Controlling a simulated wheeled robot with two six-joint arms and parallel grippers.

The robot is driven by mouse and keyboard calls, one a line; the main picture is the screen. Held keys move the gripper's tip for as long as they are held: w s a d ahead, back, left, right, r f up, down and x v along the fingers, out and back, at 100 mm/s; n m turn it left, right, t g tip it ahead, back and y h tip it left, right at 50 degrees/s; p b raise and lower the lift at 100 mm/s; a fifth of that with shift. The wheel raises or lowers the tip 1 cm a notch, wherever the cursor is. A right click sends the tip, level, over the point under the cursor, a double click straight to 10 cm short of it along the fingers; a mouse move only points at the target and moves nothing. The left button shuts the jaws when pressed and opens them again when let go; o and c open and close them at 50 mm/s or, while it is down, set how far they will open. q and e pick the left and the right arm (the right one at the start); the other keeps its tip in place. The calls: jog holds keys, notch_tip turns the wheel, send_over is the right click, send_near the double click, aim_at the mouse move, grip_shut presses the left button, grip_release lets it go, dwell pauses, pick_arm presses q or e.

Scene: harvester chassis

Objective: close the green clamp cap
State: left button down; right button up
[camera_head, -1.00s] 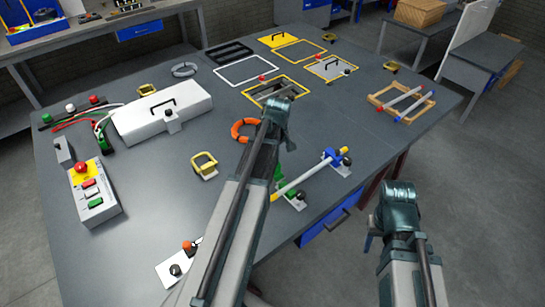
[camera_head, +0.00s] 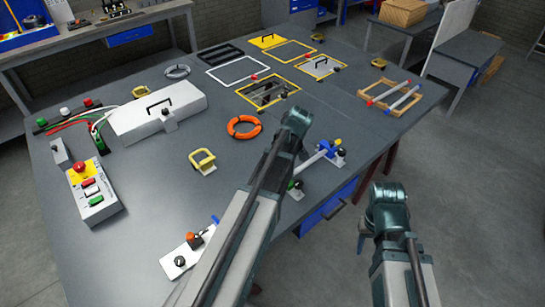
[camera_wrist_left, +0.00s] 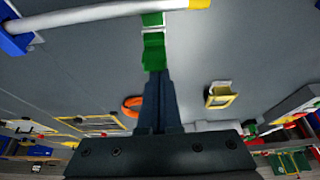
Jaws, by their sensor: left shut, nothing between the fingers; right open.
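The green clamp cap (camera_wrist_left: 153,52) shows in the left wrist view, just beyond my left fingertips, hanging off the side of the rod. The white rod (camera_wrist_left: 95,15) with a yellow end crosses above it over the green clamp (camera_wrist_left: 153,19). My left gripper (camera_wrist_left: 158,76) is shut and empty, its tips at or very near the cap; I cannot tell if they touch. In the head view my left arm hides the cap, and only a bit of the green clamp base (camera_head: 295,186) shows. My right gripper (camera_head: 362,243) is open and empty, off the table's right edge.
A blue clamp (camera_head: 329,152) holds the rod's far end near the table's right edge. An orange ring (camera_head: 244,127) and a yellow-handled part (camera_head: 203,161) lie left of my left arm. A white plate with knobs (camera_head: 187,252) is near the front. Open table lies between.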

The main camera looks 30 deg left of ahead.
pick_arm(q)
jog(key=shift+d+t+y+b, duration=0.5)
jog(key=shift+d+y+b, duration=0.5)
jog(key=shift+b, duration=0.25)
jog(key=t+y+b, duration=0.2)
jog(key=y+b, duration=0.3)
jog(key=b, duration=0.6)
send_over(290, 185)
notch_tip(290, 185, down, 4)
jog(key=shift+r, duration=0.25)
jog(key=shift+s+d+f+y+b, duration=0.25)
jog(key=shift+d+f+y+b, duration=0.25)
jog(key=shift+d+b, duration=0.35)
